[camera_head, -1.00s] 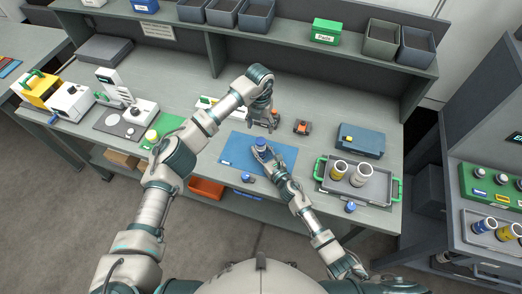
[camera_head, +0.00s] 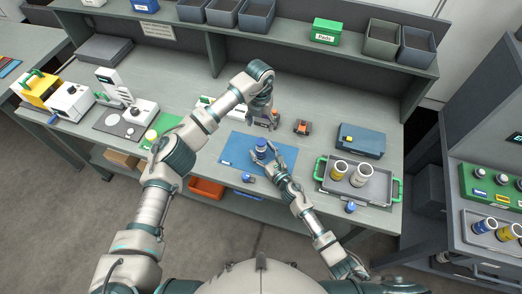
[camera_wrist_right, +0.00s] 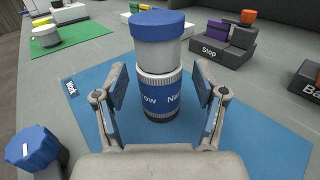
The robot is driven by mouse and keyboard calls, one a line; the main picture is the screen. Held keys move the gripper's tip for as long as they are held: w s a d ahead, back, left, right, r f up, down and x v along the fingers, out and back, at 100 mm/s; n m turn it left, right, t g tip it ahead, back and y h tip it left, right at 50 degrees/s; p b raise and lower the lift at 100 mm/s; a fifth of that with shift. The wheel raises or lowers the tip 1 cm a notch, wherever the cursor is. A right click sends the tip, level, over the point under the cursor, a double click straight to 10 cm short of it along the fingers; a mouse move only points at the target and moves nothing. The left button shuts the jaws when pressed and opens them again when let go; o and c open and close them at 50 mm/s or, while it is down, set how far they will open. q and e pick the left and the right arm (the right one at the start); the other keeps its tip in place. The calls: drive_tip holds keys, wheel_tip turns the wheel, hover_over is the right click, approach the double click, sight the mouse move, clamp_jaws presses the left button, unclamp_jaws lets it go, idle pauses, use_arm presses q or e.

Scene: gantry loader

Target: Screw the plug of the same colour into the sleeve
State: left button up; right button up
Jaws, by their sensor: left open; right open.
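A blue-banded sleeve (camera_wrist_right: 160,97) with printed letters stands upright on the blue mat. A grey cylinder with a blue cap (camera_wrist_right: 159,23) sits upright on top of it. The same stack shows in the head view (camera_head: 261,148). My right gripper (camera_head: 266,164) is open on the near side of the stack; in the wrist view its fingers (camera_wrist_right: 160,90) stand apart on either side, with gaps. My left gripper (camera_head: 262,122) is open above the table, behind the stack. A blue-topped piece (camera_wrist_right: 32,148) stands at the mat's near left and shows in the head view (camera_head: 248,178).
The blue mat (camera_head: 233,151) lies mid-table. A tray (camera_head: 327,183) with green handles holds yellow and pale sleeves at the right; another blue piece (camera_head: 351,207) lies before it. A blue case (camera_head: 361,140) and a dark block with an orange top (camera_head: 302,127) stand behind.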

drive_tip(key=v, duration=1.1)
drive_tip(key=shift+s+d+f, duration=0.15)
drive_tip(key=shift+s, duration=0.05)
